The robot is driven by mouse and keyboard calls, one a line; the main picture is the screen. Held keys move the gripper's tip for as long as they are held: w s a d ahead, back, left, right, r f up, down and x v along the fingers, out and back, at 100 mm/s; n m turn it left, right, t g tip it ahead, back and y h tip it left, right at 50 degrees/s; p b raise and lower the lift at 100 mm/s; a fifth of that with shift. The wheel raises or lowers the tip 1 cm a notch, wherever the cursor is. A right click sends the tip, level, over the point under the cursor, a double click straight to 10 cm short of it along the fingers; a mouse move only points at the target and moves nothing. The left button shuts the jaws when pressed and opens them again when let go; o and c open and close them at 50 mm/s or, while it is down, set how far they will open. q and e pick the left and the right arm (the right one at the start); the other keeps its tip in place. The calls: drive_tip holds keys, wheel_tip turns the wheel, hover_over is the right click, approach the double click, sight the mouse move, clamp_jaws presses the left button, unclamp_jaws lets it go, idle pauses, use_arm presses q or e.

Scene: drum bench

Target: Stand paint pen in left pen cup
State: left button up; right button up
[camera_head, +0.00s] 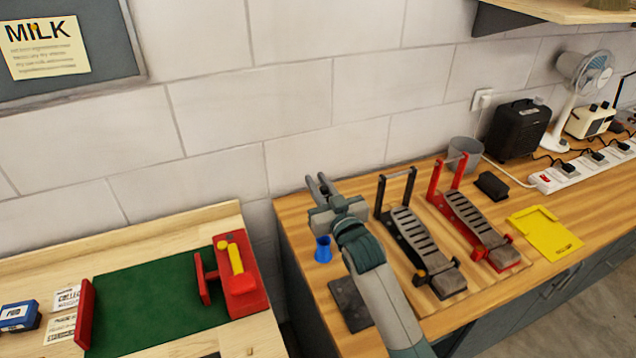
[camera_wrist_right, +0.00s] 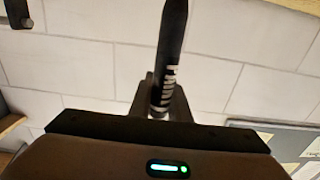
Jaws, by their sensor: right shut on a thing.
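The paint pen (camera_wrist_right: 172,55) is a dark stick with pale lettering near its lower end in the right wrist view. In the head view my right gripper (camera_head: 320,184) is raised over the wooden bench's left part, fingers towards the wall; I cannot make out the pen there. A small blue cup (camera_head: 323,249) stands on the bench below the gripper, beside my right arm. It looks like a pen cup, but I cannot confirm it is the left one. My left gripper is not in view.
Black (camera_head: 421,252) and red (camera_head: 476,228) pedals stand right of my arm. A grey bucket (camera_head: 465,152) is behind them. A dark flat pad (camera_head: 351,303) lies in front of the blue cup. A red-and-yellow device (camera_head: 238,280) sits on the lower left table.

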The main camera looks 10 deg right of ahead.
wheel_tip(320, 180, down, 8)
drive_tip(key=b, duration=0.5)
drive_tip(key=shift+f+b, duration=0.2)
drive_tip(key=shift+b, duration=0.2)
idle(0.5)
drive_tip(key=o, duration=0.8)
drive_tip(key=s+d+b, duration=0.1)
drive_tip(key=s, duration=0.4)
drive_tip(key=s+d+b, duration=0.1)
drive_tip(key=s+b, duration=0.1)
drive_tip(key=s, duration=0.4)
drive_tip(key=s+d+b, duration=0.1)
drive_tip(key=s, duration=0.5)
drive_tip(key=shift+d+b, duration=0.15)
drive_tip(key=shift+b, duration=0.25)
